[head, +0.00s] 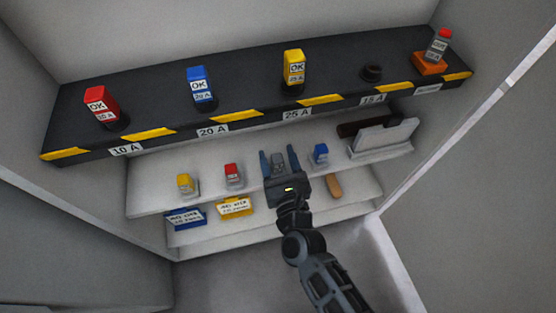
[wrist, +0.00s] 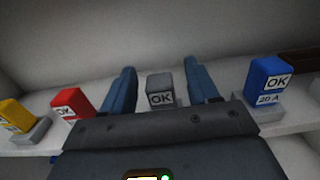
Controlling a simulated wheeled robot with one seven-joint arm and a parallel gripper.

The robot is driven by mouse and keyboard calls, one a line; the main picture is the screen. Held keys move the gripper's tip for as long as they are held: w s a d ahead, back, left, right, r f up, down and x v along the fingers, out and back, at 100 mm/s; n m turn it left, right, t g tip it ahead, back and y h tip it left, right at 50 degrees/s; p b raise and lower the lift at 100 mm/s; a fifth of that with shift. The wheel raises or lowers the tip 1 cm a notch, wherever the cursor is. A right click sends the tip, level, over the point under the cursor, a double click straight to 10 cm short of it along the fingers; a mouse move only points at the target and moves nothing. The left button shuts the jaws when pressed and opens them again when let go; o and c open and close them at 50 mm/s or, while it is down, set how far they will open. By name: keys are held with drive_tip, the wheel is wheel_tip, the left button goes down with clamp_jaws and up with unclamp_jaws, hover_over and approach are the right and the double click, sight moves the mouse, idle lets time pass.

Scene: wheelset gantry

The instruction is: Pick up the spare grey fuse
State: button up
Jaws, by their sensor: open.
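The spare grey fuse (wrist: 160,88) stands on the white middle shelf, with an "OK" label on its front. It also shows in the head view (head: 278,161), partly hidden by my gripper. My gripper (wrist: 162,78) is open, with one blue finger on each side of the grey fuse. In the head view my gripper (head: 279,160) reaches over the shelf from the front. I see gaps between the fuse and both fingers. The lower part of the fuse is hidden behind my gripper's body.
On the same shelf stand a yellow fuse (head: 185,182), a red fuse (head: 232,172) and a blue fuse (head: 320,151). The black rack (head: 150,113) above carries several fuses and an empty 15 A socket (head: 371,72). Boxes (head: 235,207) lie on the lower shelf.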

drive_tip(key=shift+x, duration=1.05)
drive_tip(key=c, duration=1.1)
